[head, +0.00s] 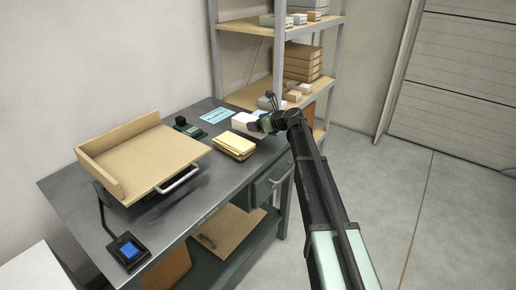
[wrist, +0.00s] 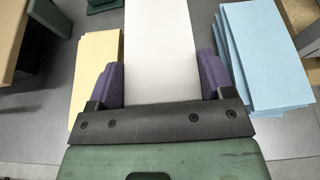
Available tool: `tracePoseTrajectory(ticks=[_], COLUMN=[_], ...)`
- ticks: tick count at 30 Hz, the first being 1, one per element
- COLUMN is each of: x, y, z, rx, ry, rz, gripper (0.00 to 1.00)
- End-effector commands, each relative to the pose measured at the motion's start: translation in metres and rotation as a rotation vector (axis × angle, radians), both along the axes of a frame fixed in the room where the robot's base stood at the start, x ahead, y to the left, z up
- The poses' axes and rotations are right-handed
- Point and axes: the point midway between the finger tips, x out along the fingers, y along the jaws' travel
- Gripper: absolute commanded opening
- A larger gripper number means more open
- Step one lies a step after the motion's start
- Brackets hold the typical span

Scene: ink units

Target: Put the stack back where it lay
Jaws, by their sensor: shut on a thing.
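My gripper (wrist: 163,85) is shut on a white stack (wrist: 163,45), with a purple finger pad against each side of it. In the head view the white stack (head: 243,125) juts from my gripper (head: 262,124) over the back right part of the grey workbench (head: 185,215). A cream-yellow stack (head: 234,146) lies on the bench in front of it; it also shows left of the white stack in the wrist view (wrist: 100,55). A light blue stack (wrist: 258,55) lies to the right in the wrist view. The underside of the white stack is hidden.
A beige tilted tray (head: 145,160) with a metal handle stands on the bench's left half. A small dark green device (head: 187,126) and a pale blue card (head: 217,115) are at the back. A shelf rack (head: 338,60) with boxes stands behind.

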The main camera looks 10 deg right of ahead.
Motion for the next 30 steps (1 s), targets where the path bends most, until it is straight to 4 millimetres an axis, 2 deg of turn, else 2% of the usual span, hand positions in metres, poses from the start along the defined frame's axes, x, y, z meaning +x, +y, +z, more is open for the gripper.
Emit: tracePoseTrajectory(ticks=[5, 9, 11, 17, 22, 23, 27, 30], x=[0.000, 0.000, 0.000, 0.000, 0.000, 0.000, 0.000, 0.000], y=[0.000, 0.000, 0.000, 0.000, 0.000, 0.000, 0.000, 0.000], z=[-0.008, -0.040, -0.048, -0.043, -0.047, -0.047, -0.046, -0.046], rx=[0.001, 0.001, 0.001, 0.001, 0.001, 0.000, 0.000, 0.000], ry=[-0.001, -0.001, -0.001, -0.001, -0.001, 0.000, 0.000, 0.000], rz=[0.000, 0.000, 0.000, 0.000, 0.000, 0.000, 0.000, 0.000], gripper=[0.32, 0.32, 0.32, 0.32, 0.32, 0.76, 0.97, 1.00])
